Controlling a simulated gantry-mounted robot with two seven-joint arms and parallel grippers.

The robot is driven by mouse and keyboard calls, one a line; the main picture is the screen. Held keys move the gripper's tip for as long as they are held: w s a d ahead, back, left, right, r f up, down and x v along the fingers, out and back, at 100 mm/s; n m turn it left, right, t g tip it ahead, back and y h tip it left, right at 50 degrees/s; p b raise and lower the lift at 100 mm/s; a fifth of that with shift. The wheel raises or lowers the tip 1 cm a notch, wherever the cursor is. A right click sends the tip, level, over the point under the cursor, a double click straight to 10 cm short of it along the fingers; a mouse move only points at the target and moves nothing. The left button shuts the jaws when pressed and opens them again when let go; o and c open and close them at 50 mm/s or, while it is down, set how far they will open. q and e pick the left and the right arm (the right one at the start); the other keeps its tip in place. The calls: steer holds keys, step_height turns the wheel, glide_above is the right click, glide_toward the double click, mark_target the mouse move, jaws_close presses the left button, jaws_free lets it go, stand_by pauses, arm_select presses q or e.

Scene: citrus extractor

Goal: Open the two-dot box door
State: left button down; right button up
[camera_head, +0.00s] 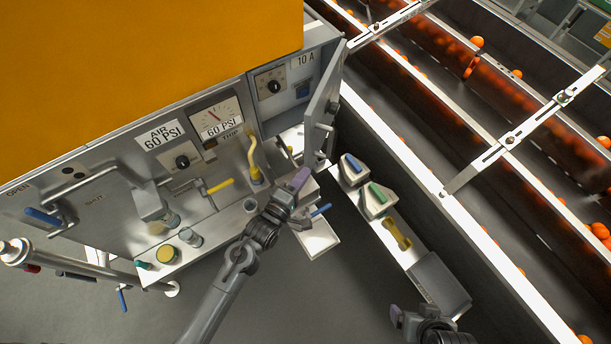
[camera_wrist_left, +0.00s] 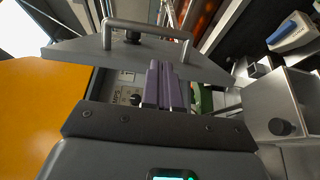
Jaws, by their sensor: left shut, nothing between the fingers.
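A grey box door (camera_head: 322,105) with a bar handle stands swung out from the box marked "10 A" (camera_head: 304,72) at the panel's right end. No two-dot mark can be made out on it. The left wrist view shows a grey door plate (camera_wrist_left: 80,52) with its bar handle (camera_wrist_left: 150,29) close ahead. My left gripper (camera_head: 299,180) is below the door in the head view. Its purple fingers (camera_wrist_left: 163,84) are together and empty, their tips overlapping the plate in view; contact cannot be told. My right gripper (camera_head: 397,317) is partly visible at the bottom right; its jaw state is unclear.
The panel holds an air gauge (camera_head: 217,117), knobs, and blue and yellow (camera_head: 220,186) levers. A row of switches (camera_head: 378,198) stands to the right, beside the rail (camera_head: 440,240) of an orange conveyor. Open floor (camera_head: 320,290) lies below.

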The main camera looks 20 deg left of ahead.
arm_select(q)
steer(key=x, duration=0.8)
arm_select(e)
steer(key=shift+s+f, duration=0.25)
arm_select(q)
steer(key=shift+w+d, duration=0.1)
steer(key=shift+d, duration=0.05)
